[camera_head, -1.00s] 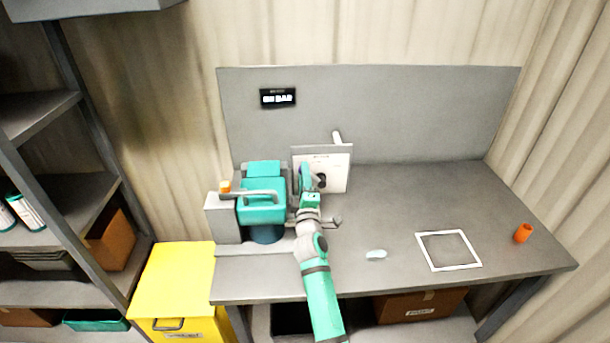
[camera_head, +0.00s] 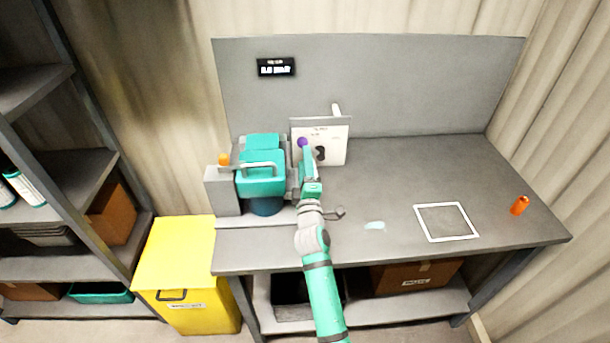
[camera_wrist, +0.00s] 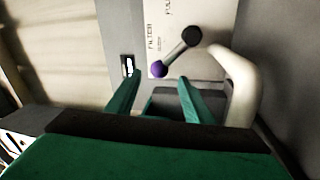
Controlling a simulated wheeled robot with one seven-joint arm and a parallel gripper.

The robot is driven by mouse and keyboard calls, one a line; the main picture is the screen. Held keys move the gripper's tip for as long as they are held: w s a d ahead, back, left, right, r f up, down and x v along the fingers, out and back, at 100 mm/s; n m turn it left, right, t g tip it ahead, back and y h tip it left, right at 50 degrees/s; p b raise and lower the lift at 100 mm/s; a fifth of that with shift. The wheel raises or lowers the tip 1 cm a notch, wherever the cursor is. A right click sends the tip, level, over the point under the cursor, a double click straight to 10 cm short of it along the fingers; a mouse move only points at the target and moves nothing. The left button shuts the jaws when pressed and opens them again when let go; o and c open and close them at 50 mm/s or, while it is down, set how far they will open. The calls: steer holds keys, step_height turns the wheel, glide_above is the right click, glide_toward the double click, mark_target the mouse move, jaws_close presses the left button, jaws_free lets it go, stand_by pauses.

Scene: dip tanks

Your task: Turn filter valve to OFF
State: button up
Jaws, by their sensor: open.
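The filter valve is a dark lever with a purple knob (camera_wrist: 159,69) at one end and a black hub (camera_wrist: 191,36) at the other. It is mounted on a white panel (camera_head: 333,152) with printed text, "FILTER" legible in the wrist view. In the head view the purple knob (camera_head: 303,142) shows at the panel's left, with the dark hub to its lower right. My gripper (camera_wrist: 156,88) is open, its two teal fingers pointing at the panel. The purple knob appears between and just beyond the fingertips; I cannot tell whether they touch it.
A teal-lidded tank (camera_head: 261,182) stands close left of my gripper. A pale curved pipe (camera_wrist: 240,85) is right of the fingers in the wrist view. A display (camera_head: 276,67) hangs on the backboard. A white square outline (camera_head: 447,238) and an orange cylinder (camera_head: 519,205) are on the bench's right.

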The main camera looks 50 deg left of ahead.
steer(key=shift+v, duration=2.3)
steer(key=shift+s+d, duration=0.1)
steer(key=shift+s, duration=0.05)
steer(key=s+d+f+m+t+h, duration=0.2)
steer(key=s+d+f+m+h, duration=0.15)
steer(key=d+m, duration=0.5)
steer(key=s+d+f+m+t+h, duration=0.2)
steer(key=d+f+m+t+h, duration=0.3)
steer(key=d, duration=0.6)
steer(key=s+d+f+m+h, duration=0.2)
steer(key=d+m+h, duration=0.1)
steer(key=d+m, duration=0.65)
steer(key=s+d+f+m+g+h, duration=0.1)
steer(key=s+d+m+h, duration=0.1)
steer(key=s+d, duration=0.8)
steer(key=s+d+f+m+g+h, duration=0.1)
steer(key=s+d+f+m+h, duration=0.1)
steer(key=s+d, duration=0.8)
steer(key=d+h, duration=0.1)
steer(key=d, duration=0.4)
steer(key=shift+m+h, duration=0.3)
steer(key=shift+h, duration=0.05)
steer(key=shift+d, duration=0.1)
steer(key=c, duration=0.4)
